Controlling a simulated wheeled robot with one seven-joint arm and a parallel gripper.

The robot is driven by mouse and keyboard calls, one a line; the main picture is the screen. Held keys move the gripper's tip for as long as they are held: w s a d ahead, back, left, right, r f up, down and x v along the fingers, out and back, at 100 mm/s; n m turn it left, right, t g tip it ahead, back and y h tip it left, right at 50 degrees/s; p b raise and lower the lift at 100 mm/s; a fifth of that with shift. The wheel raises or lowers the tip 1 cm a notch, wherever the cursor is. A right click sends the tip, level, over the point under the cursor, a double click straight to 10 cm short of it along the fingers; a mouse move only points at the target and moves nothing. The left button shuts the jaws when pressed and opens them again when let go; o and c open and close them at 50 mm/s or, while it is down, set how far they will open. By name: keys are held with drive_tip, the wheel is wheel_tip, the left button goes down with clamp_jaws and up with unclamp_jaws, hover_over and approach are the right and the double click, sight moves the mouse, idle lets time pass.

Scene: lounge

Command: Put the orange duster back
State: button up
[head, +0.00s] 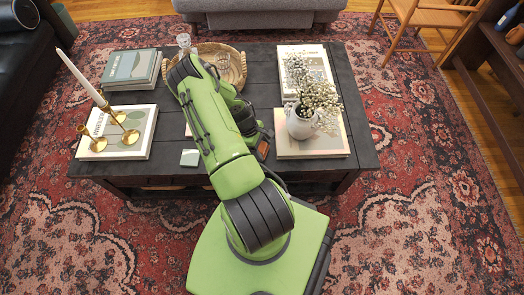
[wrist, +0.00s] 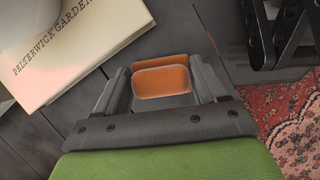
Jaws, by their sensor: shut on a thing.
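The orange duster (wrist: 162,80) is a small orange block with rounded corners. In the wrist view it sits between the two dark fingers of my gripper (wrist: 163,84), which is shut on it. In the head view my arm reaches over the dark coffee table (head: 362,150) and hides most of my gripper (head: 258,142). A small bit of the orange duster (head: 263,150) shows there, just left of the book under the vase. I cannot tell whether the duster touches the tabletop.
A white vase of dried flowers (head: 300,122) stands on a book (head: 325,146) close right of my gripper. Left are a candle holder (head: 98,143) on a book (head: 140,148), stacked books (head: 130,66) and a small pale square (head: 190,157). A woven tray (head: 236,66) is behind.

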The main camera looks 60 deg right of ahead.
drive_tip(key=shift+f, duration=0.9)
drive_tip(key=shift+r, duration=0.15)
drive_tip(key=o, duration=1)
drive_tip(key=p+v, duration=0.3)
drive_tip(key=v, duration=0.9)
drive_tip(key=shift+r, duration=0.1)
